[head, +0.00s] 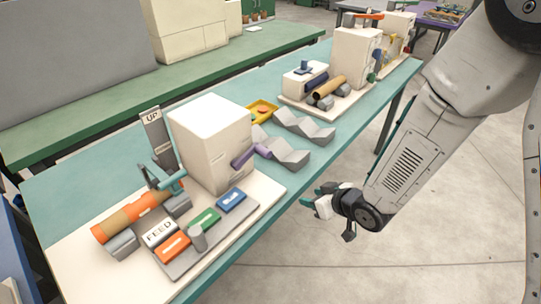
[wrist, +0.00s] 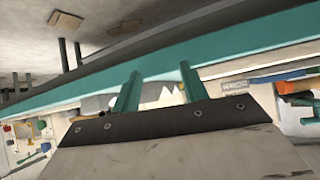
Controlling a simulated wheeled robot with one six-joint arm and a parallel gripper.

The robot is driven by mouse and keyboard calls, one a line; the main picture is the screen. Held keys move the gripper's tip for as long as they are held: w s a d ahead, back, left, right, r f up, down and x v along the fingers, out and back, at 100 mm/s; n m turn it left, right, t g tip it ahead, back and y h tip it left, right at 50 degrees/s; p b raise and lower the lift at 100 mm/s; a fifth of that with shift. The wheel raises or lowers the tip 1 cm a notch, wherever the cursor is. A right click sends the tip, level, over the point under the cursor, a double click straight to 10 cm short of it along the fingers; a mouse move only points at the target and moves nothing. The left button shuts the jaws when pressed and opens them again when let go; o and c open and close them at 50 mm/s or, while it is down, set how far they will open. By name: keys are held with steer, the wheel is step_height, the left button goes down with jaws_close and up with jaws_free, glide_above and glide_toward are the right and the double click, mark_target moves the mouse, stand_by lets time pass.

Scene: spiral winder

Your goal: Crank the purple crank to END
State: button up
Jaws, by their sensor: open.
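The purple crank (head: 251,155) sticks out from the right side of the white box-shaped housing (head: 210,140) of the nearer machine on the teal table. An END mark cannot be made out. My gripper (head: 316,201) is open and empty, off the front edge of the table, to the right of the crank and apart from it. In the wrist view its two teal fingers (wrist: 158,88) stand apart with nothing between them. The crank cannot be made out in the wrist view.
The machine's base carries an orange and brown roll (head: 130,215), a FEED block (head: 160,233), coloured blocks and an upright UP plate (head: 157,135). Grey zigzag racks (head: 305,126) stand behind the crank. A second machine (head: 355,60) stands farther right. The floor beside the table is clear.

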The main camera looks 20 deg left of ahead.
steer(key=a+r+y, duration=0.2)
steer(key=a, duration=0.1)
steer(key=a+r+y, duration=0.1)
steer(key=shift+s+a+n+y, duration=0.2)
steer(key=shift+s+n+y, duration=0.1)
steer(key=shift+s+n, duration=0.1)
steer(key=y, duration=0.4)
glide_toward(269, 156)
steer(key=a, duration=0.3)
steer(key=shift+n+t, duration=0.3)
steer(key=shift+t, duration=0.1)
steer(key=x, duration=0.7)
steer(key=shift+w+a+f, duration=0.15)
steer(key=shift+w+f, duration=0.05)
steer(key=shift+w, duration=0.25)
steer(key=shift+c, duration=0.3)
jaws_close()
